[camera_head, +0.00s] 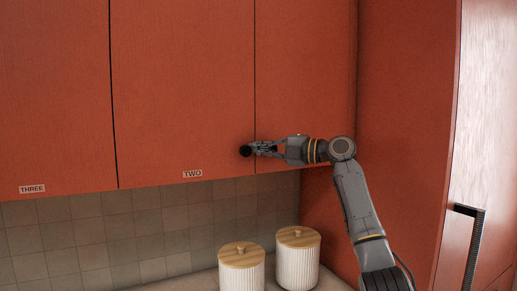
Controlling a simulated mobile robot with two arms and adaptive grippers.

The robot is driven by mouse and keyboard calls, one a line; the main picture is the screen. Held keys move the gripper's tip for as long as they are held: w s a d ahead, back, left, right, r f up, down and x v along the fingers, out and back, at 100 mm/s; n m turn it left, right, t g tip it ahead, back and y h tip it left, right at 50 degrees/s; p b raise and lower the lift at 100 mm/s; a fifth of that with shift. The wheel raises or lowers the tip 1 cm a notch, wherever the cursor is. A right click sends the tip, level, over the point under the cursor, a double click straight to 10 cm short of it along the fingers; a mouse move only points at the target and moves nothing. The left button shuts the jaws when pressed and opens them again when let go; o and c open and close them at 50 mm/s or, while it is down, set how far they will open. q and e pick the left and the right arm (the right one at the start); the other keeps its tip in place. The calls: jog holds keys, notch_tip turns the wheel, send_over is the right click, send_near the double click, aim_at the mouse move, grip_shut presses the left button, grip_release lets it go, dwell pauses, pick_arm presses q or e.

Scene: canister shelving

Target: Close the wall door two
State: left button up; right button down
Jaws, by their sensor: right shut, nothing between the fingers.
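Wall door two (180,90) is an orange-red wood cabinet door in the upper middle, with a small "TWO" label (192,174) at its bottom edge. It lies about level with its neighbours, with thin gaps on both sides. A dark round knob (245,151) shows at its lower right corner. My right gripper (254,149) is shut and empty, with its fingertips at the knob. I cannot tell whether they touch it. My left gripper is not in view.
Door three, labelled "THREE" (32,188), is at the left. Two white ribbed canisters with wooden lids (241,255) (298,237) stand on the counter below. A tall orange-red cabinet (405,120) with a black handle (474,240) bounds the right side. Grey tiles (120,235) line the wall.

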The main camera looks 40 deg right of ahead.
jog(key=v, duration=1.2)
